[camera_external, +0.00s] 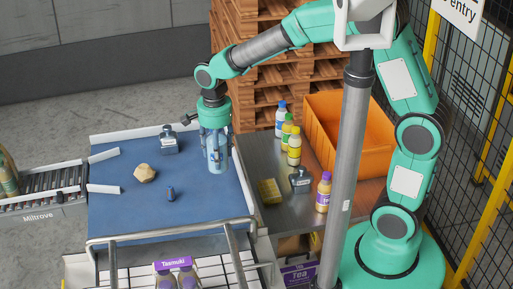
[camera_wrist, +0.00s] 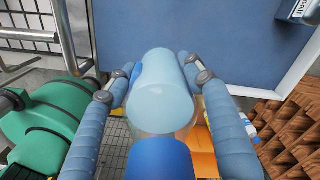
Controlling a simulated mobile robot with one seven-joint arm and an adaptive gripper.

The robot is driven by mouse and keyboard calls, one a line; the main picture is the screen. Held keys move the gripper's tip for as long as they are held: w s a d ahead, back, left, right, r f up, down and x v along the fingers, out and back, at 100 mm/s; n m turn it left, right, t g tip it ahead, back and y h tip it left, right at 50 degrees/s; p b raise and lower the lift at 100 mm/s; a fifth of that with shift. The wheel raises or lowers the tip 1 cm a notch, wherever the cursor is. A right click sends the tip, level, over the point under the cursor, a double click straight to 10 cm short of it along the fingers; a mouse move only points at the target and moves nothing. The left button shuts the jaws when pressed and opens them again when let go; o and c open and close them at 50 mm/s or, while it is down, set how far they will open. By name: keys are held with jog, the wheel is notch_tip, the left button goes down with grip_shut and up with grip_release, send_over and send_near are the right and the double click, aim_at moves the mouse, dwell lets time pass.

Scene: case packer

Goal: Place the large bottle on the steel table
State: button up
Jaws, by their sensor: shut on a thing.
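The large bottle is a pale blue, translucent cylinder and shows between my fingers in the wrist view (camera_wrist: 165,85). In the external view the bottle (camera_external: 217,163) hangs upright below my wrist, over the right side of the blue conveyor belt. My gripper (camera_external: 215,140) is shut on it, with one finger on each side. Whether its base touches the belt I cannot tell. The steel table (camera_external: 268,215) lies to the right of the belt, with several things on it.
On the table stand several colored bottles (camera_external: 287,133), a grey bottle (camera_external: 300,180), a purple-capped bottle (camera_external: 323,192) and a yellow block (camera_external: 269,191). An orange crate (camera_external: 350,130) is behind.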

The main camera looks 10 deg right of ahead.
jog(key=w+d+r+m+b, duration=0.15)
jog(key=d+m, duration=0.25)
jog(key=d, duration=1.1)
jog(key=w+d+m+b, duration=0.2)
jog(key=w+d+m, duration=0.1)
jog(key=d, duration=1.2)
jog(key=s+d+f+m+b, duration=0.2)
jog(key=s+d+m, duration=0.2)
jog(key=s+d, duration=0.5)
jog(key=s+d+f+m+b, duration=0.15)
jog(key=s+d+m, duration=0.35)
jog(key=d, duration=0.9)
notch_tip(320, 180, down, 22)
jog(key=shift+s+a+n+b, duration=0.15)
jog(key=shift+s+n+b, duration=0.15)
jog(key=shift+s+b, duration=0.1)
jog(key=shift+w+f, duration=0.1)
jog(key=w+d, duration=0.1)
jog(key=w, duration=0.4)
jog(key=w+d+f, duration=0.1)
jog(key=w+d, duration=0.1)
jog(key=w, duration=0.3)
jog(key=w+d, duration=0.2)
jog(key=w, duration=0.3)
jog(key=shift+d+f+b, duration=0.1)
jog(key=shift+f+b, duration=0.15)
jog(key=shift+b, duration=0.1)
